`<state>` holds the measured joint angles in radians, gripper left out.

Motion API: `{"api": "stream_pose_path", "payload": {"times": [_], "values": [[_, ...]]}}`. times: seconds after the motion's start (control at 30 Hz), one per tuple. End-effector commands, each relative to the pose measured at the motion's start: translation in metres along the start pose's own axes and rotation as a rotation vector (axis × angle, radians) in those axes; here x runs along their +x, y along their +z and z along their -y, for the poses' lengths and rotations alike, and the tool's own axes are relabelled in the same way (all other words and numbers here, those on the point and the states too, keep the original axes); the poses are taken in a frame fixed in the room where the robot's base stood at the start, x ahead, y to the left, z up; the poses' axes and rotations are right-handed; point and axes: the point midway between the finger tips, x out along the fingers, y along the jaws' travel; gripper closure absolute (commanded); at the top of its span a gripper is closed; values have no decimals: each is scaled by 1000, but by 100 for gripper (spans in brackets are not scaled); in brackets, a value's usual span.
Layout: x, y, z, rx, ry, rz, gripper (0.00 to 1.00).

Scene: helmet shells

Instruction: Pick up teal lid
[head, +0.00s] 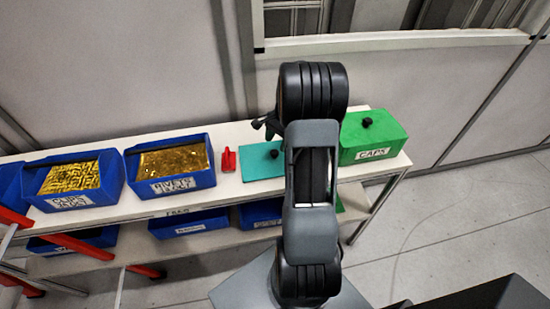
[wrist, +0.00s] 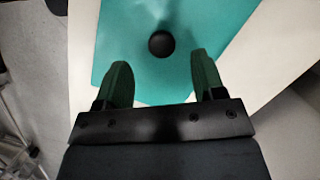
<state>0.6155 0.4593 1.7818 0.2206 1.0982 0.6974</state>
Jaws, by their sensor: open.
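The teal lid (head: 258,163) lies flat on the white shelf top, just left of my arm in the head view; its right part is hidden by the arm. In the wrist view the teal lid (wrist: 130,45) fills the upper middle, with its round black knob (wrist: 162,44) showing. My gripper (wrist: 160,75) is open and empty. Its two dark green fingers reach over the near part of the lid, with the knob just beyond and between the fingertips. I cannot tell the height of the fingers above the lid. In the head view the gripper is mostly hidden behind my arm.
A green box labelled CAPS (head: 375,142) stands right of my arm. A small red object (head: 229,159) stands left of the lid, beside the blue RIVETS bin (head: 200,183). Another blue bin (head: 110,192) is farther left. A wall with a window ledge runs behind the shelf.

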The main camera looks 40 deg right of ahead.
Motion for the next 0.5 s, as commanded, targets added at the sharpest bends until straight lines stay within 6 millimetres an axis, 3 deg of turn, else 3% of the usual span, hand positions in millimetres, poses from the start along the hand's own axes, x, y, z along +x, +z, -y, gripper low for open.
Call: {"api": "stream_pose_path", "payload": {"times": [0.5], "values": [[51, 0, 1, -2, 1, 1, 37]]}}
